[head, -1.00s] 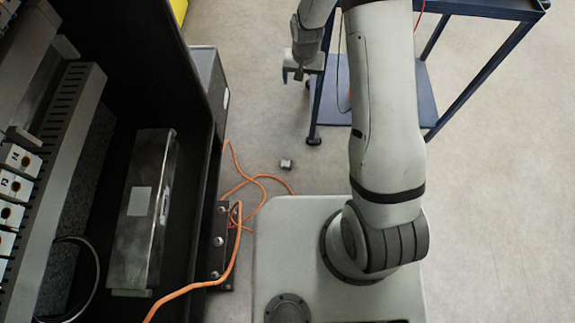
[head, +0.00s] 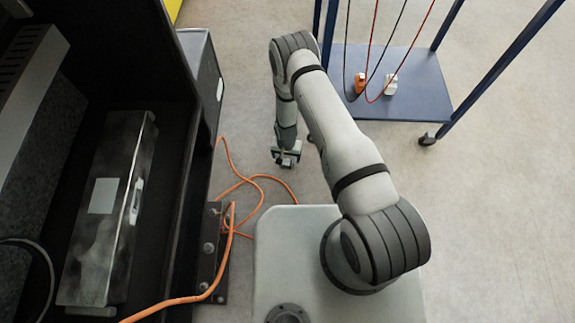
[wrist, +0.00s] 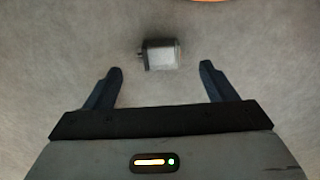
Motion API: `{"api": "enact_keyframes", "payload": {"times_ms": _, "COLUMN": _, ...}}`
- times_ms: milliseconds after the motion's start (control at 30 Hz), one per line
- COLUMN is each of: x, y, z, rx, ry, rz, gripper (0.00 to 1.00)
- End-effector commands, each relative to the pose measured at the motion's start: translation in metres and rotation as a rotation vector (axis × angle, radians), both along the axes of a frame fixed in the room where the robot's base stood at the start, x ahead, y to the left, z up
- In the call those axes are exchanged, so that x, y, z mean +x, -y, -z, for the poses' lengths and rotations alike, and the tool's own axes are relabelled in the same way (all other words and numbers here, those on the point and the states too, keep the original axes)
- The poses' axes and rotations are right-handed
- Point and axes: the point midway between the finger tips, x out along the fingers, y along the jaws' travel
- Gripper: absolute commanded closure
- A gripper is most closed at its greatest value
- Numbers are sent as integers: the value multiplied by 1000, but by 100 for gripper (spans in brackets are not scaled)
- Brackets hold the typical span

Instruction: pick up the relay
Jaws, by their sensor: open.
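The relay (wrist: 161,54) is a small grey block with a dark end, lying on the bare floor in the wrist view. It sits just beyond and between the two dark fingertips of my gripper (wrist: 161,71). My gripper is open and empty, with a clear gap between the fingers and the relay apart from both. In the head view my gripper (head: 286,160) hangs low over the floor in front of my base, and I cannot make out the relay there.
An orange cable (head: 262,178) loops on the floor close to the gripper. A dark open cabinet (head: 170,90) stands on the left. A blue cart (head: 405,95) stands at the back right, with an orange item (head: 360,83) and a white item (head: 391,84) on its lower shelf.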

Motion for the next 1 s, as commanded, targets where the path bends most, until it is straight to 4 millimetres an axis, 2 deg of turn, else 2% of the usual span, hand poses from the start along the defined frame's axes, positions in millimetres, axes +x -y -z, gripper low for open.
{"api": "enact_keyframes", "payload": {"times_ms": 33, "x": 0, "y": 0, "z": 9, "rx": 0, "ry": 0, "rz": 0, "gripper": 22}}
{"api": "enact_keyframes", "payload": {"times_ms": 167, "x": 0, "y": 1, "z": 19, "rx": 0, "ry": 0, "rz": 0, "gripper": 22}}
{"api": "enact_keyframes", "payload": {"times_ms": 433, "x": 1, "y": 3, "z": 58, "rx": -1, "ry": -1, "rz": -1, "gripper": 22}}
{"api": "enact_keyframes", "payload": {"times_ms": 700, "x": 1, "y": 2, "z": 62, "rx": 0, "ry": 0, "rz": -1, "gripper": 22}}
{"api": "enact_keyframes", "payload": {"times_ms": 1000, "x": 1, "y": 2, "z": 62, "rx": -1, "ry": 0, "rz": -2, "gripper": 45}}
